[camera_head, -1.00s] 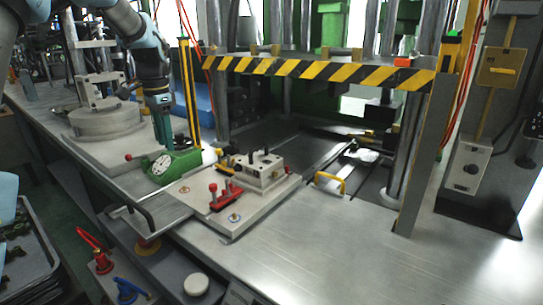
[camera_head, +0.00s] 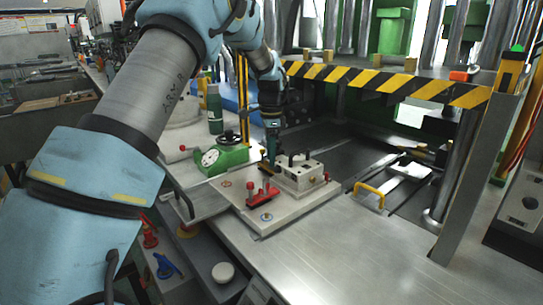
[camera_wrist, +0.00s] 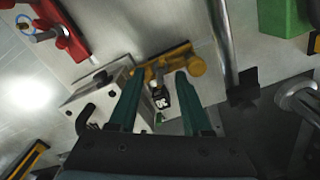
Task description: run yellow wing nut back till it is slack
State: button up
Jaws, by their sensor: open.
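My gripper (camera_wrist: 159,74) points down with its two green fingers apart and nothing held between them. In the wrist view a yellow clamp piece with a rounded knob (camera_wrist: 196,66), which looks to be the yellow wing nut, lies just beyond the fingertips. A dark square-ended part (camera_wrist: 159,97) shows between the fingers. I cannot tell whether the fingers touch the yellow piece. In the head view my gripper (camera_head: 271,152) is at the back left of the metal mould block (camera_head: 301,174); a bit of yellow (camera_head: 263,168) shows beside it, mostly hidden.
A red clamp (camera_head: 262,194) stands at the front of the mould plate (camera_head: 265,224); it also shows in the wrist view (camera_wrist: 66,35). A green dial gauge (camera_head: 222,156) is close on the left. The striped press beam (camera_head: 380,80) is behind.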

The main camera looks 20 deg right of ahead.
jog(key=shift+f, duration=0.6)
grip_shut()
